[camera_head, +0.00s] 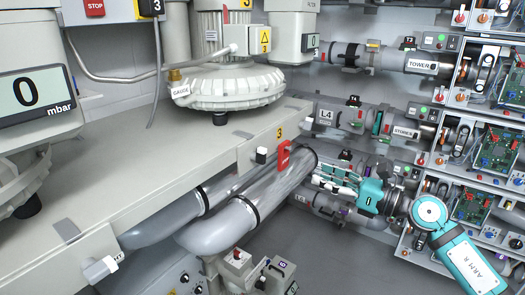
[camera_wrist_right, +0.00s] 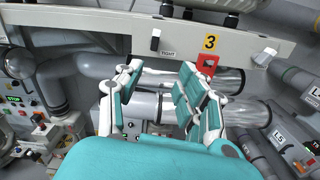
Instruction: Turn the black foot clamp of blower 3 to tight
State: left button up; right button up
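A small clamp knob (camera_head: 262,155), dark with a pale face, sits on the front edge of the bench, left of the yellow 3 label (camera_head: 279,133). In the right wrist view the clamp (camera_wrist_right: 155,39) shows beside the word TIGHT, left of the yellow 3 label (camera_wrist_right: 210,42). Its exact turn is too small to tell. My right gripper (camera_head: 318,174) is in front of and below the bench edge, right of the clamp. In the wrist view its fingers (camera_wrist_right: 160,68) are spread, empty, and apart from the clamp. My left gripper is not in view.
A red tag or handle (camera_head: 284,155) hangs under the 3 label, close to the clamp. Large grey pipes (camera_head: 225,225) run beneath the bench. Blower 3 (camera_head: 230,85) stands on top. Another pale knob (camera_wrist_right: 265,57) is farther right on the bench edge. Electronics shelves (camera_head: 490,140) stand at right.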

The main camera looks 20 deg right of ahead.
jog(key=r+n, duration=0.1)
jog(key=p, duration=0.3)
send_near(265, 156)
jog(key=p+x, duration=0.3)
jog(key=x, duration=0.7)
jog(key=shift+r, duration=0.1)
jog(key=shift+w+a, duration=0.25)
jog(key=shift+w, duration=0.15)
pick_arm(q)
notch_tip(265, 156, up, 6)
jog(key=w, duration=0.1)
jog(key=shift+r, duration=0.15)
pick_arm(e)
grip_shut()
